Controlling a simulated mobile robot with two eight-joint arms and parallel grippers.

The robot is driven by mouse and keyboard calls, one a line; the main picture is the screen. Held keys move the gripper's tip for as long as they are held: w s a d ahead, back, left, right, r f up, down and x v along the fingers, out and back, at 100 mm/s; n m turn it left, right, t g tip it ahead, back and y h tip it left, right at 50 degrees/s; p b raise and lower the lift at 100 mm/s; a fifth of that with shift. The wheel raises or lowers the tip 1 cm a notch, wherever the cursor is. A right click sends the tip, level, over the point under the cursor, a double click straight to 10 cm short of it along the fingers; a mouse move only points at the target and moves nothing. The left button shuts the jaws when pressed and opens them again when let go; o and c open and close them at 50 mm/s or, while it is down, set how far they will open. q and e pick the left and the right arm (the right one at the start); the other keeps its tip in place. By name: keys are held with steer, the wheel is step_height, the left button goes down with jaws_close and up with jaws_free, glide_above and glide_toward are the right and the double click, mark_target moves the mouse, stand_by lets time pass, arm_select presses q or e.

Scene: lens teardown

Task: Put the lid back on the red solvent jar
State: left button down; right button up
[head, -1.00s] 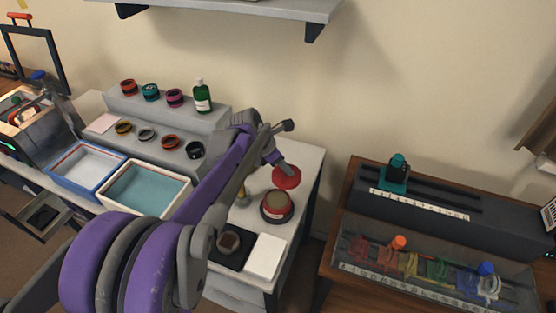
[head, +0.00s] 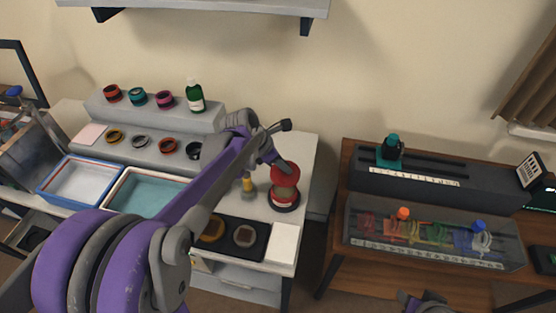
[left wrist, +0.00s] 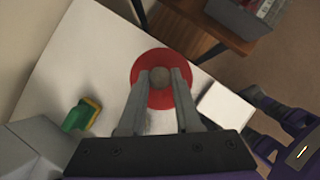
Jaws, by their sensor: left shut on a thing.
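The red lid (head: 285,172) is a flat disc with a grey knob. My left gripper (left wrist: 160,77) is shut on this knob, and the lid (left wrist: 160,98) faces the left wrist camera. The red solvent jar (head: 285,201) stands on the white bench. Its tan top shows below the lid in the head view, so the lid is held above the jar and apart from it. In the left wrist view the lid hides the jar. A grey part of my right gripper (head: 425,303) shows at the bottom edge of the head view, mostly cut off.
A black tray (head: 228,238) and a white block (head: 283,243) lie in front. Blue (head: 80,181) and cream (head: 145,190) trays are at the left. A gap separates the bench from the wooden table (head: 337,235).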

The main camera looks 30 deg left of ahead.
mark_target(278, 174)
arm_select(q)
steer(key=shift+s+r, duration=0.1)
steer(key=shift+s, duration=0.15)
steer(key=shift+d+f, duration=0.1)
steer(key=shift+f, duration=0.5)
steer(key=shift+f+b, duration=1.2)
steer(key=shift+f, duration=0.8)
steer(key=shift+f+b, duration=0.4)
steer(key=shift+f, duration=0.2)
arm_select(e)
steer(key=f, duration=0.1)
steer(key=s+f, duration=0.1)
steer(key=f, duration=0.1)
steer(key=s+f, duration=0.1)
steer(key=shift+s+a+f, duration=0.1)
steer(key=shift+a+f, duration=0.1)
steer(key=shift+a, duration=0.1)
arm_select(q)
steer(key=shift+f+b, duration=0.15)
steer(key=shift+b, duration=0.25)
arm_select(e)
steer(key=shift+s+f, duration=0.1)
steer(key=shift+f, duration=0.4)
